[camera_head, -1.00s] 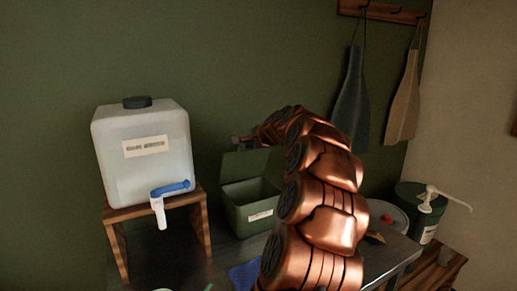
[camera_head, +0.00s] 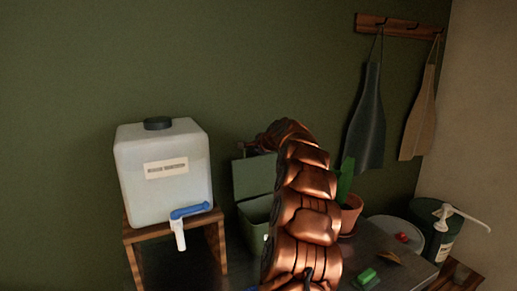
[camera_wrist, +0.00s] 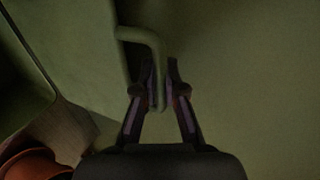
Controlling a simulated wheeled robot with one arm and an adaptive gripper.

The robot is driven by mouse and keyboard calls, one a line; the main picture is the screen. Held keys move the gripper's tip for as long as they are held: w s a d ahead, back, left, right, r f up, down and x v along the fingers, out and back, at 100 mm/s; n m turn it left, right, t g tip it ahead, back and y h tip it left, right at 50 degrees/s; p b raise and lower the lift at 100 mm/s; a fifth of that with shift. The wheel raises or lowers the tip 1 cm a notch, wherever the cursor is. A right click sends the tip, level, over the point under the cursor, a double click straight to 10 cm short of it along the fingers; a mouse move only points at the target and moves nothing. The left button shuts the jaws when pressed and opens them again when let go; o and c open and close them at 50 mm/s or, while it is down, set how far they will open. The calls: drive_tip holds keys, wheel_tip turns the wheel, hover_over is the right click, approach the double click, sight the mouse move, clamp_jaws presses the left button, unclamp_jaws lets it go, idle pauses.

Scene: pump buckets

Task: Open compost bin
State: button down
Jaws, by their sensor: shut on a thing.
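The green compost bin (camera_head: 253,222) stands on the dark counter, partly hidden by my copper arm. Its hinged lid (camera_head: 253,178) is raised and stands nearly upright at the back, with the bin's opening showing below it. In the wrist view, a bent green handle (camera_wrist: 150,42) sticks out from the lid (camera_wrist: 95,45). My gripper (camera_wrist: 160,88) is shut on the handle, with its fingers on either side of the handle's end. In the head view, my gripper (camera_head: 246,147) is small and dark at the lid's top edge.
A white water container (camera_head: 163,195) with a blue-handled tap stands on a wooden stand to the left. A potted cactus (camera_head: 347,212), a green sponge-like block (camera_head: 367,276) and a green pump bucket (camera_head: 433,225) are at the right. Aprons hang on the wall.

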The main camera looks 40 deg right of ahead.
idle(0.4)
drive_tip(key=c, duration=1.2)
unclamp_jaws()
drive_tip(key=shift+v, duration=5.9)
